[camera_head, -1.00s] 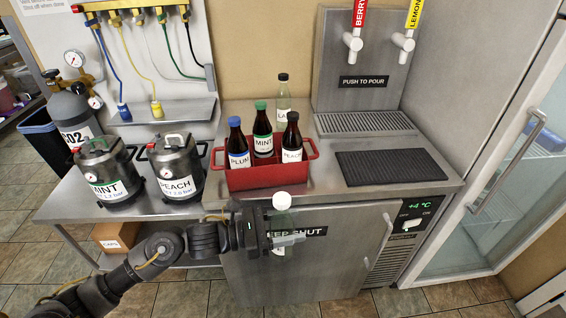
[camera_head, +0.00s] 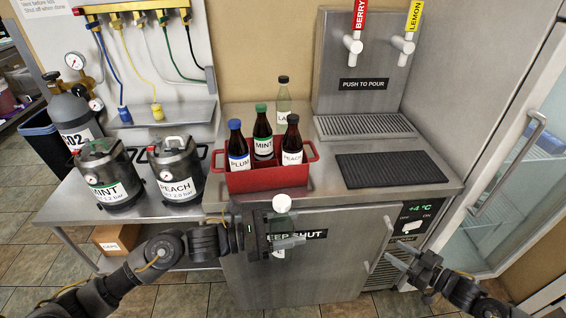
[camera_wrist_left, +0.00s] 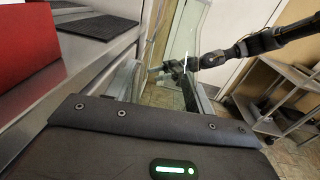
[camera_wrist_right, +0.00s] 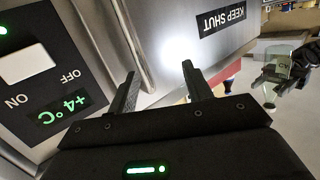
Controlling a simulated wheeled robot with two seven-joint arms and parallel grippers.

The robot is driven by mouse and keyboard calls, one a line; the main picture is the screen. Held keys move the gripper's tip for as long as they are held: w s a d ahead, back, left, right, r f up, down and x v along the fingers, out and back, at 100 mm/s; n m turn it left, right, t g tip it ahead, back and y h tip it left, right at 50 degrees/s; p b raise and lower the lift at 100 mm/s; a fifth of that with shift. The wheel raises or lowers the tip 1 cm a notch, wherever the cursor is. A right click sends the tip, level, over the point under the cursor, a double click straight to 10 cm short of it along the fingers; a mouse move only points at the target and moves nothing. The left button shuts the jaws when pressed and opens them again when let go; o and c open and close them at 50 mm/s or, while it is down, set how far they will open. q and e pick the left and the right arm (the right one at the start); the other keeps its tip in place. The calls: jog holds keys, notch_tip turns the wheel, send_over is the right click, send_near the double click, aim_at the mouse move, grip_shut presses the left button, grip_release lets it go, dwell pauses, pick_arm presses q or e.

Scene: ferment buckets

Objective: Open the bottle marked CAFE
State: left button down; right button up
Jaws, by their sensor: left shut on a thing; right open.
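A pale clear bottle (camera_head: 283,222) with a white cap (camera_head: 281,203) stands upright in my left gripper (camera_head: 284,242), held in the air in front of the steel cabinet. The gripper is shut around its body. The fingers cover much of it and I cannot read its label. In the right wrist view the bottle (camera_wrist_right: 280,66) shows at the right edge.
A red crate (camera_head: 265,180) with PLUM, MINT and PEACH bottles stands on the counter. A clear bottle (camera_head: 283,104) stands behind it. A black mat (camera_head: 380,168) lies to the right. The cabinet door handle (camera_head: 386,238) is near my right gripper. MINT and PEACH kegs (camera_head: 176,170) stand left.

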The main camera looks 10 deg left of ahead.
notch_tip(320, 180, up, 7)
jog(key=s+a+n+g+y, duration=0.2)
jog(key=g, duration=0.1)
jog(key=w+a+r+n+g+y, duration=0.1)
jog(key=w+a+r+g, duration=0.15)
jog(key=a+r, duration=0.35)
jog(key=w+a+r+n+g+y, duration=0.1)
jog(key=a+r+g, duration=0.25)
jog(key=a, duration=0.55)
notch_tip(320, 180, up, 20)
jog(key=g+h, duration=0.2)
jog(key=h, duration=1.3)
send_over(282, 201)
jog(key=a, duration=0.1)
jog(key=shift+w, duration=0.2)
jog(key=shift+s+d+r+m+t+h, duration=0.2)
jog(key=shift+d+r+m+t+h, duration=0.35)
jog(key=shift+h, duration=0.25)
jog(key=shift+f, duration=4)
